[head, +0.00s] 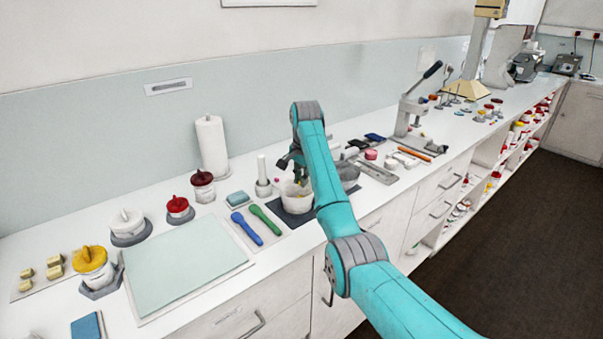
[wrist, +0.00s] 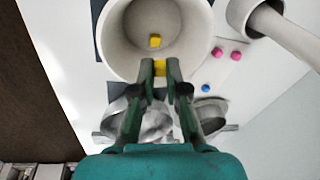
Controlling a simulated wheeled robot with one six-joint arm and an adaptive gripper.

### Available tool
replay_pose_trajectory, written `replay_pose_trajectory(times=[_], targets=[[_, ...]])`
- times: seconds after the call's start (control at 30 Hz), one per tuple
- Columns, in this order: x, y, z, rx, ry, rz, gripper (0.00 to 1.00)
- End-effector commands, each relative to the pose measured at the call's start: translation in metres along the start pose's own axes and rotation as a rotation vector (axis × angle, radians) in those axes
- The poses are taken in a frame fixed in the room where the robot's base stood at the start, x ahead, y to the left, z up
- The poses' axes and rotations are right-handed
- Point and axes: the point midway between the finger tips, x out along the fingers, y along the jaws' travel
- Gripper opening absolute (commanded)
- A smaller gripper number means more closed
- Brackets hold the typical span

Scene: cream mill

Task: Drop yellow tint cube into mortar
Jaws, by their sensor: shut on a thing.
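The mortar (wrist: 118,55) is a wide cream bowl, seen from above in the wrist view. One small yellow cube (wrist: 155,41) lies inside it on the bowl floor. My gripper (wrist: 160,72) is shut on a second yellow cube (wrist: 160,66), held between the green fingertips. The fingertips overlap the mortar's near rim in this view; their height over it is hard to judge. In the head view the mortar (head: 295,203) stands on a dark mat, with my gripper (head: 297,180) at its top; the cubes are hidden there.
Two pink cubes (wrist: 227,54) and a blue piece (wrist: 206,88) lie beside the mortar. Metal bowls (wrist: 150,121) are below the fingers in the wrist view. A pestle stands in a holder (head: 263,188) close by. Blue and green spatulas (head: 265,223) lie left of the mortar.

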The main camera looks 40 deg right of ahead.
Motion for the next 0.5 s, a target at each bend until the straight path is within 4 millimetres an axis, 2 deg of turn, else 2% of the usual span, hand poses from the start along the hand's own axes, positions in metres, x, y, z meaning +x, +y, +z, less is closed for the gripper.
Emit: replay_pose_trajectory(times=[0.2,0.23,0.3,0.33,0.5], targets=[[0.0006,0.0001,0.0000,0.000,0.000,0.000,0.04],[0.0006,0.0001,0.0000,0.000,0.000,0.000,0.21],[0.0005,0.0001,0.0000,0.000,0.000,0.000,0.38],[0.0005,0.0001,0.0000,0.000,0.000,0.000,0.42],[0.0004,0.0001,0.0000,0.000,0.000,0.000,0.42]])
